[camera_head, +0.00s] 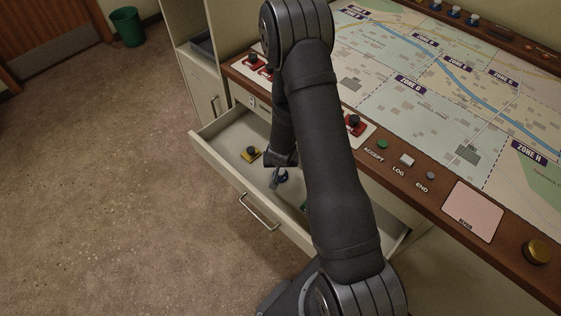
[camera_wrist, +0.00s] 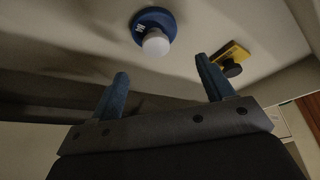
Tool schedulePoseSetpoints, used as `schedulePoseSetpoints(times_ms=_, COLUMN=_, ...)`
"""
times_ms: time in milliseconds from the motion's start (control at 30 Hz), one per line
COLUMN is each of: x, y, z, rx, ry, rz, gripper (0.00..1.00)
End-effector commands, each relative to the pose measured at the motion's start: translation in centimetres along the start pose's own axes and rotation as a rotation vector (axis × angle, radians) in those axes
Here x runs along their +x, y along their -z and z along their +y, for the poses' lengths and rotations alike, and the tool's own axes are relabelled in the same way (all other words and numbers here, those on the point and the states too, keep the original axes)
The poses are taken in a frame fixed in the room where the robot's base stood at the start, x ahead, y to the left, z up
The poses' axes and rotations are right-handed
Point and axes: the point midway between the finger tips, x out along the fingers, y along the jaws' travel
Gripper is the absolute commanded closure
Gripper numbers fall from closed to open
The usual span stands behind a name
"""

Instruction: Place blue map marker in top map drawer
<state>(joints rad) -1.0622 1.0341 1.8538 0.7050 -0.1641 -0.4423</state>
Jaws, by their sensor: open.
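The drawer (camera_head: 218,160) beneath the console top is pulled open. The blue map marker (camera_head: 283,177) is inside it, partly hidden by my gripper. In the wrist view the blue marker (camera_wrist: 150,17) shows a round blue base and a pale knob, resting on the drawer floor. My gripper (camera_head: 274,180) is down in the drawer beside the marker. In the wrist view my gripper (camera_wrist: 161,68) has its two fingers spread with nothing between them; the marker is just beyond the fingertips, apart from them.
A yellow marker (camera_head: 250,154) with a dark knob lies in the same drawer; it also shows in the wrist view (camera_wrist: 232,57). Something green (camera_head: 303,206) is partly hidden behind my arm. Red markers (camera_head: 353,123) and the map (camera_head: 410,100) are on the console.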

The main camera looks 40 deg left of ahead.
Motion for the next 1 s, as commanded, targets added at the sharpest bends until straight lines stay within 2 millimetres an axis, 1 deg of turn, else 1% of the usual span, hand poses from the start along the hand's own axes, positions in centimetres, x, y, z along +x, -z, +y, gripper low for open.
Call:
schedulePoseSetpoints(times_ms=167, x=-1.1, y=0.5, z=0.0, rx=0.002, ry=0.001, rz=0.002, gripper=0.26)
schedulePoseSetpoints(times_ms=400, x=-4.7, y=0.5, z=0.0, rx=0.000, ry=0.001, rz=0.003, gripper=0.26)
schedulePoseSetpoints(times_ms=600, x=-6.9, y=0.5, z=0.0, rx=0.002, ry=0.001, rz=0.002, gripper=0.26)
schedulePoseSetpoints(times_ms=1000, x=-10.0, y=0.5, z=0.0, rx=0.001, ry=0.001, rz=0.002, gripper=0.26)
